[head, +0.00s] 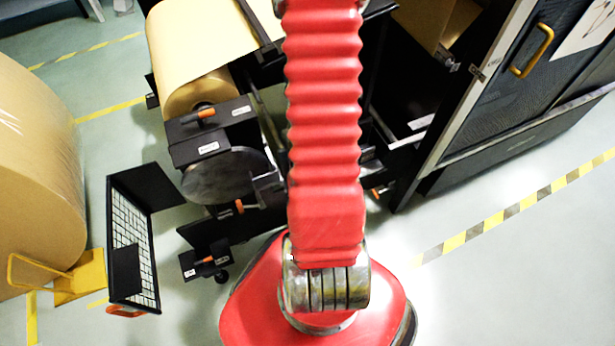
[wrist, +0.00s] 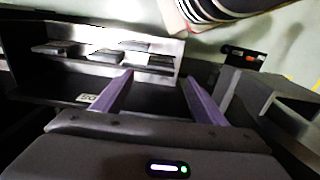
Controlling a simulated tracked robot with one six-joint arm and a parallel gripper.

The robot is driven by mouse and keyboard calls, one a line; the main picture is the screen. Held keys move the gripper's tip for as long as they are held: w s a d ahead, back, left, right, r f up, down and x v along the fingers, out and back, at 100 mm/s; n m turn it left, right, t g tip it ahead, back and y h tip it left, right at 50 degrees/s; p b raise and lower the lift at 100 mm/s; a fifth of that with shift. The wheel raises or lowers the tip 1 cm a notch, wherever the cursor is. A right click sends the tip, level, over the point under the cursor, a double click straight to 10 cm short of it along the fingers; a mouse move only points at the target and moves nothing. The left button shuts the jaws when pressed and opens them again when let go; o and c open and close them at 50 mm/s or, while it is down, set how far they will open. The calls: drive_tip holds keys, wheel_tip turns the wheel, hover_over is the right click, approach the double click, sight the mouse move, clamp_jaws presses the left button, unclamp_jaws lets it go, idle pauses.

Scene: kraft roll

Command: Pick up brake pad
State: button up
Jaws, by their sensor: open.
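My gripper (wrist: 158,79) shows in the wrist view with its two purple fingers apart and nothing between them. Beyond the fingertips is a pale metal tray or shelf (wrist: 85,69) with several flat dark pieces on it. One piece (wrist: 105,56), which looks like a brake pad, lies left of the left fingertip. Another dark piece (wrist: 160,61) lies just past the gap between the fingers. I cannot tell which piece is the task's brake pad. In the head view my red arm hides the gripper, and no brake pad can be made out.
A kraft paper roll (head: 200,92) sits on a black machine at upper left, with a larger roll (head: 38,170) at far left. A mesh-fronted cabinet (head: 500,100) stands at right. In the wrist view a grey block-like structure (wrist: 270,95) is close on the right.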

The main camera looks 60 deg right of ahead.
drive_tip(key=shift+f, duration=1.75)
drive_tip(key=shift+s+a+f, duration=0.1)
drive_tip(key=shift+f, duration=2.55)
drive_tip(key=shift+c, duration=0.2)
drive_tip(key=c, duration=1.2)
